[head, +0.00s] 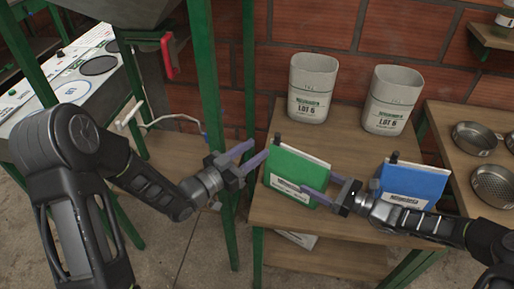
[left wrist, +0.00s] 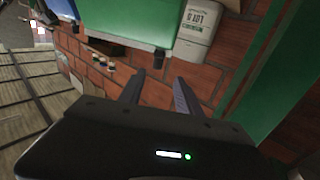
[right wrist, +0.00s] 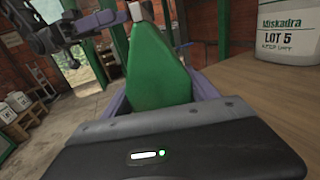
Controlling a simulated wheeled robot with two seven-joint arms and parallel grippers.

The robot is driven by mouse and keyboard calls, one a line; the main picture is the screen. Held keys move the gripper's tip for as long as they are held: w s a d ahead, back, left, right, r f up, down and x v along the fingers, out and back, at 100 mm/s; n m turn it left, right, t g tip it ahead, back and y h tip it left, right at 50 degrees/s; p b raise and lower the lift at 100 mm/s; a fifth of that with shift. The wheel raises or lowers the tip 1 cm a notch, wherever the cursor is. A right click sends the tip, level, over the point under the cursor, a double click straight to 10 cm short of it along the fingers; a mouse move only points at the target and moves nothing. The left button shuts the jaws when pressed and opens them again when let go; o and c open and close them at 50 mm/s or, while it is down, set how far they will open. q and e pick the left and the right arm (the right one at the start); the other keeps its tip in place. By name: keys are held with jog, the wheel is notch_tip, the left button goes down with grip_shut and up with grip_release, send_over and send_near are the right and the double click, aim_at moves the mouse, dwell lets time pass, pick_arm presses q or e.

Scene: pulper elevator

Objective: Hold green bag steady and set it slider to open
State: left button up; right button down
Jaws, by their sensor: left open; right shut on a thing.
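The green bag (head: 292,172) stands upright on the wooden table, its white label facing forward. A small black slider (head: 277,138) sits at the left end of its top edge. My right gripper (head: 318,188) is shut on the bag's lower right part; the right wrist view shows the bag's green side (right wrist: 158,75) between the fingers. My left gripper (head: 250,155) is open and empty, just left of the bag and slider, apart from them. In the left wrist view, the bag (left wrist: 115,15) and what looks like the slider (left wrist: 158,60) are beyond the open fingers (left wrist: 160,88).
A blue bag (head: 413,183) with a black slider stands right of my right gripper. Two white containers (head: 312,85) (head: 392,100) stand behind on the table (head: 345,140). A green metal post (head: 207,80) rises close to my left gripper. Metal pans (head: 475,137) lie at right.

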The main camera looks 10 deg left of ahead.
jog(key=shift+c, duration=0.8)
grip_release()
jog(key=shift+d, duration=0.1)
jog(key=v, duration=1.1)
jog(key=shift+s+d, duration=0.2)
jog(key=shift+d, duration=0.15)
jog(key=shift+f, duration=0.1)
